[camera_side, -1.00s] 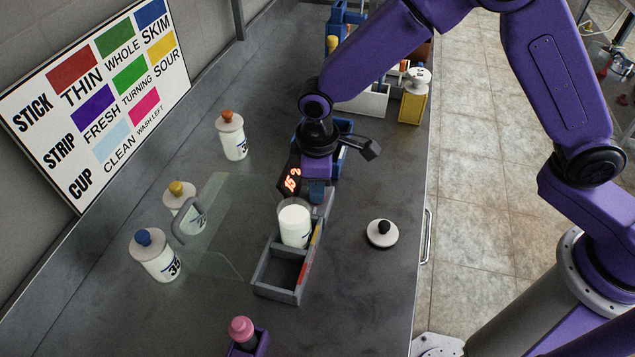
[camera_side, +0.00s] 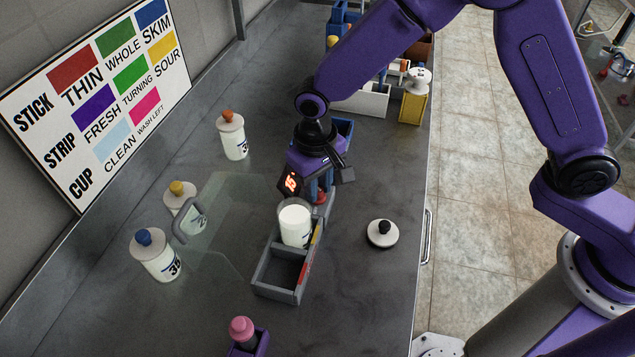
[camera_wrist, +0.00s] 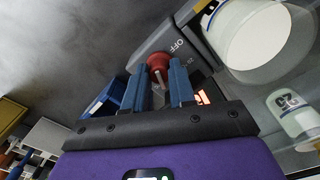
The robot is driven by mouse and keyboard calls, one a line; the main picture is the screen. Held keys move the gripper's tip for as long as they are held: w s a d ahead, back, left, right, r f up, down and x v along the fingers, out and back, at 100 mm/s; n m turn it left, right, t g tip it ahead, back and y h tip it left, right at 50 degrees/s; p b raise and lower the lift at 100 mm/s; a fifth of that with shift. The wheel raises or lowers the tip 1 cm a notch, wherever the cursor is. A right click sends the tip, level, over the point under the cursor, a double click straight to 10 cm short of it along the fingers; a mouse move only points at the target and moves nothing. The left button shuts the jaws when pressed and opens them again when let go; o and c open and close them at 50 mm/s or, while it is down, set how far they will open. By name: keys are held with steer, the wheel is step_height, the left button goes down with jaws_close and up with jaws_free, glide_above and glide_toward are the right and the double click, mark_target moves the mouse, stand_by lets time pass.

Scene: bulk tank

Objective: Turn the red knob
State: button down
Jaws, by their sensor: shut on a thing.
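The red knob (camera_side: 321,197) sits at the far end of a grey tray-like device (camera_side: 262,288), beside a lit orange display (camera_side: 291,182). In the wrist view the knob (camera_wrist: 158,62) is between the tips of my gripper's (camera_wrist: 162,78) two blue fingers, near the lettering "OFF". My gripper (camera_side: 320,190) comes down onto the knob from above and is shut on it. The fingers hide part of the knob in the side view. An open jar of white liquid (camera_side: 295,226) stands in the device next to the knob.
A clear sheet with a handle (camera_side: 225,225) stands left of the device. Bottles with orange (camera_side: 232,138), yellow (camera_side: 184,205) and blue (camera_side: 155,255) tops stand further left. A black-knobbed white lid (camera_side: 382,234) lies to the right.

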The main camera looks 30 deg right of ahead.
steer(key=shift+m, duration=0.5)
steer(key=c, duration=1.2)
jaws_free()
step_height(320, 180, up, 17)
steer(key=shift+a+r, duration=0.2)
steer(key=shift+a, duration=0.05)
steer(key=s+d+f+n, duration=0.2)
steer(key=s+d+n, duration=0.3)
steer(key=s+d, duration=0.7)
steer(key=s+d+f+n, duration=0.2)
steer(key=s+d+n, duration=0.4)
steer(key=s+d, duration=0.6)
steer(key=shift+d+f+y, duration=0.25)
steer(key=shift+d+y, duration=0.15)
steer(key=shift+d, duration=0.2)
